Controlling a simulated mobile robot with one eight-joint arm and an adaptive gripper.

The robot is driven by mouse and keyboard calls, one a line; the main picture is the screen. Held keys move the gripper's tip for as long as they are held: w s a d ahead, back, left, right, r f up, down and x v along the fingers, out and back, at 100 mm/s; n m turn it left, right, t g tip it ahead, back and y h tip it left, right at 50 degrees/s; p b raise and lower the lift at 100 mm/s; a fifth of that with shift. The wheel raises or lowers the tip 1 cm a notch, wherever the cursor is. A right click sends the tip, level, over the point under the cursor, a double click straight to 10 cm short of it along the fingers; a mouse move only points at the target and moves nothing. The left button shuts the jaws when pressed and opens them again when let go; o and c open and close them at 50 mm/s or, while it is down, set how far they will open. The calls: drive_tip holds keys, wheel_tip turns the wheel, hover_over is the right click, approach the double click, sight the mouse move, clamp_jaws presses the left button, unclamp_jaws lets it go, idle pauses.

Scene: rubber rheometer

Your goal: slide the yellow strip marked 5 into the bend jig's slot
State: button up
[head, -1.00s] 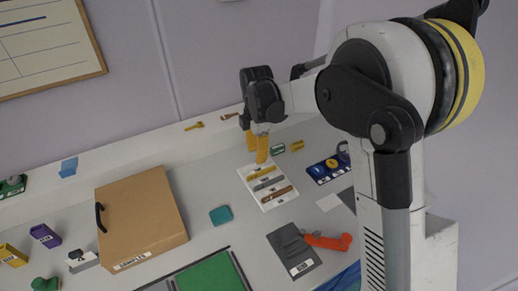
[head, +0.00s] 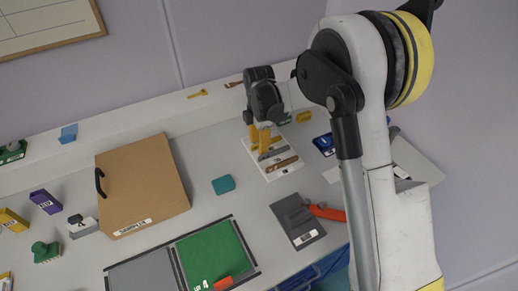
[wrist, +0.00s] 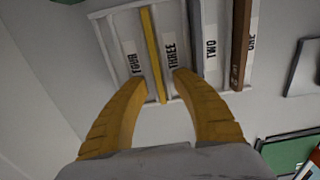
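A yellow strip (wrist: 152,52) lies in a white rack (wrist: 106,42), between the labels FOUR and THREE in the wrist view. No 5 is readable on it. My gripper (wrist: 160,82) is open, its two yellow fingers at either side of the strip's near end, with nothing held. In the head view the gripper (head: 259,150) is over the left part of the rack (head: 257,166), and its fingers partly hide the strips. A dark grey grooved block (head: 298,219) with a white label stands in front of the rack. It may be the bend jig, but its label is unreadable.
The rack also holds a grey strip (wrist: 194,38) and a brown strip (wrist: 240,42). A red-orange tool (head: 326,212) touches or adjoins the grey block. A teal block (head: 223,184), a large brown box (head: 142,186) and a green mat (head: 211,254) lie to the left and front.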

drive_tip(key=shift+c, duration=0.5)
clamp_jaws()
drive_tip(key=shift+r, duration=0.1)
drive_tip(key=shift+r, duration=0.1)
